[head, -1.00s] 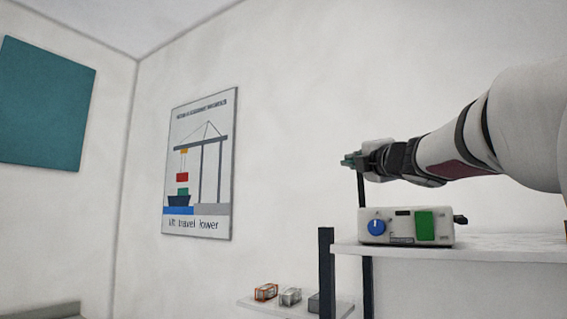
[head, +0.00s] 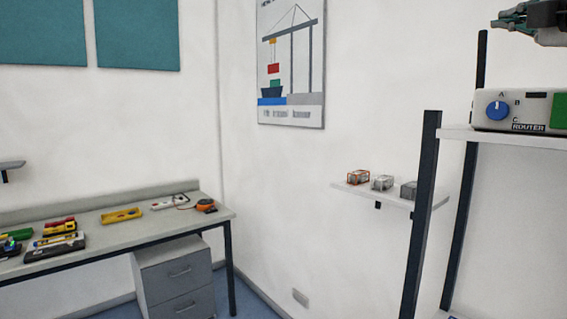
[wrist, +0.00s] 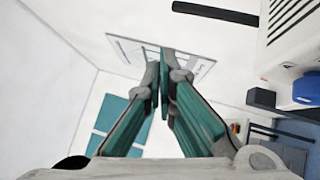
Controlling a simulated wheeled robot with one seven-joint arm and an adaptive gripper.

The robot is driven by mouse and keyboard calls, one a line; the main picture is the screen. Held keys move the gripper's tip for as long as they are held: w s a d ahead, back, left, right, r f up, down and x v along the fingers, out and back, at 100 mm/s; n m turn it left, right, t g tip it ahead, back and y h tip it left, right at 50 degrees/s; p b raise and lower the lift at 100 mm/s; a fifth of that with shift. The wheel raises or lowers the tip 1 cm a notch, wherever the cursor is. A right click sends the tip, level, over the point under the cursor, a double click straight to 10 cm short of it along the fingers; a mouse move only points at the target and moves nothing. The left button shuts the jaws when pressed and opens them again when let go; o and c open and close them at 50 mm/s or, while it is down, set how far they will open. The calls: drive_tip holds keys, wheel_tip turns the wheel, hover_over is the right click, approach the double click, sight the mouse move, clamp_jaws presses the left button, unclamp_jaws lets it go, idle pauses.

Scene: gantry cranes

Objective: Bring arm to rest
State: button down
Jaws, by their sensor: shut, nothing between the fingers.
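My gripper (wrist: 162,60) shows in the wrist view with its two green-padded fingers together at the tips and nothing between them. Only part of it shows at the top right edge of the head view (head: 533,20). There it is above the white router box (head: 515,108), apart from it. The box has a blue knob and a green panel and stands on the rack shelf. In the wrist view its blue knob (wrist: 306,90) is at the right edge. Most of my arm is out of the head view.
The rack shelf (head: 500,137) has dark posts (head: 423,210). A small wall shelf (head: 390,195) holds three small blocks. A workbench (head: 130,226) with tools and a drawer unit (head: 178,275) stands at the left. A crane poster (head: 291,60) hangs on the wall. Floor shows between bench and rack.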

drive_tip(key=s+a+f+m+g+h, duration=0.1)
drive_tip(key=s+a+f+m+g, duration=0.1)
drive_tip(key=f+m, duration=0.45)
drive_tip(key=s+a+f+m+g+h, duration=0.1)
drive_tip(key=s+a+f+m+g, duration=0.2)
drive_tip(key=f, duration=0.6)
drive_tip(key=s+a+f+m+g+h, duration=0.1)
drive_tip(key=s+f+m+g, duration=0.1)
drive_tip(key=f+m, duration=0.45)
drive_tip(key=s+a+f+m+g+y, duration=0.1)
drive_tip(key=s+a+f+g+y, duration=0.1)
drive_tip(key=s+a+f, duration=0.4)
drive_tip(key=s+a+f+m+g+y, duration=0.1)
drive_tip(key=s+a+f+g+y, duration=0.2)
drive_tip(key=f, duration=1.1)
drive_tip(key=s+a+g, duration=0.2)
drive_tip(key=s+a, duration=0.2)
drive_tip(key=s, duration=0.1)
drive_tip(key=shift+a+m+g, duration=0.3)
drive_tip(key=shift+m, duration=0.1)
